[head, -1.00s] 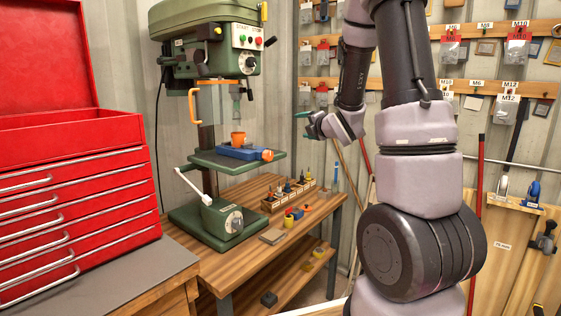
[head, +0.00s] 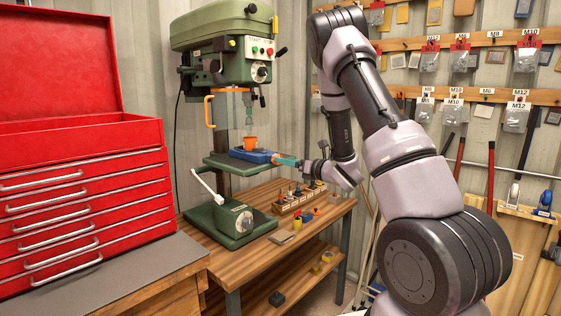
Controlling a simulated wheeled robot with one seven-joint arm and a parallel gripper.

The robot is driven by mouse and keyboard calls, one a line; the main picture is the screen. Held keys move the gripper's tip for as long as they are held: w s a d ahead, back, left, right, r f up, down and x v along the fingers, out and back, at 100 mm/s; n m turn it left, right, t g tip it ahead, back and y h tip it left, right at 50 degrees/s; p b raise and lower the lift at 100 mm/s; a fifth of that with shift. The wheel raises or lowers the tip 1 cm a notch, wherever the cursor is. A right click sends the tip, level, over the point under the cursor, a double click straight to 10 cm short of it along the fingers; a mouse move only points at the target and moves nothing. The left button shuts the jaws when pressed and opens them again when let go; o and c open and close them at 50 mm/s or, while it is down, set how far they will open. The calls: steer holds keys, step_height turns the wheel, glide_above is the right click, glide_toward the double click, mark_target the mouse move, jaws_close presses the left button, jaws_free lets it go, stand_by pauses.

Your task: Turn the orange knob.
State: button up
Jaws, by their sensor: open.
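The blue vise (head: 250,155) lies on the drill press table (head: 228,166). Its orange knob, at the vise's right end, is almost wholly hidden behind the teal fingers of my gripper (head: 285,161). My gripper comes in from the right, level with the vise, with its fingertips at the knob. The jaws are open; whether they touch the knob or straddle it I cannot tell. An orange cup-shaped piece (head: 250,142) sits in the vise under the drill chuck.
The green drill press (head: 222,40) has an orange-handled guard (head: 208,112) and a white-handled lever (head: 205,187). A wooden bench (head: 300,232) holds a bit rack (head: 300,197).

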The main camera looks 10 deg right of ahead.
steer(key=shift+x, duration=1.8)
jaws_close()
